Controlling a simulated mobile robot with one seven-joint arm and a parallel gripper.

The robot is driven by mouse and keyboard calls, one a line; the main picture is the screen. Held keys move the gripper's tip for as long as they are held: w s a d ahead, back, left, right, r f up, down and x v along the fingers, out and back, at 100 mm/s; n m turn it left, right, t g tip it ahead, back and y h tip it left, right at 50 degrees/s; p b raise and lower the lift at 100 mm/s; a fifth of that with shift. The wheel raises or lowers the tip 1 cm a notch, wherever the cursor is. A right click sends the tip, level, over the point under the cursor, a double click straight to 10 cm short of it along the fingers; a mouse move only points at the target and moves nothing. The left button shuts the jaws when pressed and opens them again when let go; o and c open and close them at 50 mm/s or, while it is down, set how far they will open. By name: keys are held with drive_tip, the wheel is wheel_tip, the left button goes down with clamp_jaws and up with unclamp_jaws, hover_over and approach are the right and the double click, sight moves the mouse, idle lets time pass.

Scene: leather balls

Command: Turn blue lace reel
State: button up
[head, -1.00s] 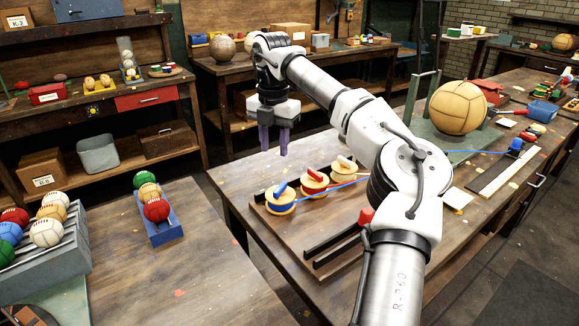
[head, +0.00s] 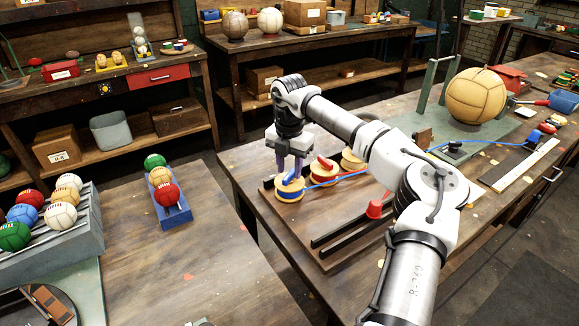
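The blue lace reel (head: 290,193) is a round wooden reel with a blue handle on top. It stands at the left end of a row of reels on a wooden board. A blue lace (head: 350,176) runs from it to the right across the bench. My gripper (head: 289,174) points down directly over this reel. Its two purple fingers are apart, one on each side of the blue handle. Whether they touch the handle is too small to tell.
The red-handled reel (head: 323,173) and another reel (head: 352,160) stand close to the right. Black rails (head: 345,232) and a red knob (head: 375,208) lie in front. A large tan ball (head: 476,96) sits on a green stand farther right.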

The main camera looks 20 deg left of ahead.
drive_tip(key=shift+f, duration=0.7)
clamp_jaws()
drive_tip(key=shift+m, duration=0.4)
drive_tip(key=m+b, duration=0.3)
drive_tip(key=m, duration=0.2)
drive_tip(key=shift+w+m, duration=0.1)
drive_tip(key=shift+m, duration=0.2)
drive_tip(key=m+b, duration=0.3)
drive_tip(key=m, duration=0.2)
drive_tip(key=shift+m, duration=0.4)
drive_tip(key=shift+r, duration=0.1)
